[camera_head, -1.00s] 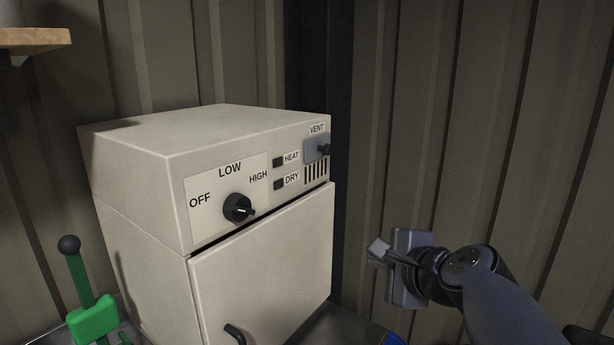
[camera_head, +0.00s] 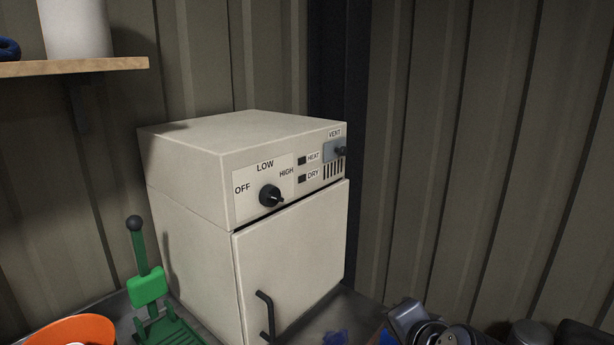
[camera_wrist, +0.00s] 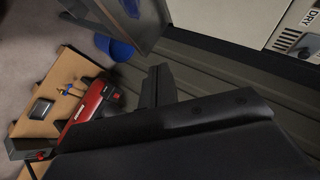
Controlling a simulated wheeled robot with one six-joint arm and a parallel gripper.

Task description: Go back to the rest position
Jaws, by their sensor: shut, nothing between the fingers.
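My gripper (camera_wrist: 165,85) is shut and empty in the wrist view, its dark fingers together in the middle of the picture. In the head view only part of my arm shows, low at the right of centre, and the fingertips cannot be made out there. The cream oven cabinet (camera_head: 190,190) stands left of my arm, clear of it. Its door is closed, and its black knob (camera_head: 270,195) points to the lower right. A corner of the cabinet also shows in the wrist view (camera_wrist: 235,18).
A green lever press (camera_head: 148,288) and an orange bowl (camera_head: 75,331) are left of the cabinet. A wooden shelf (camera_head: 100,66) carries a white container (camera_head: 77,28). In the wrist view, a blue bucket (camera_wrist: 115,48) and a red object (camera_wrist: 88,112) show at the left.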

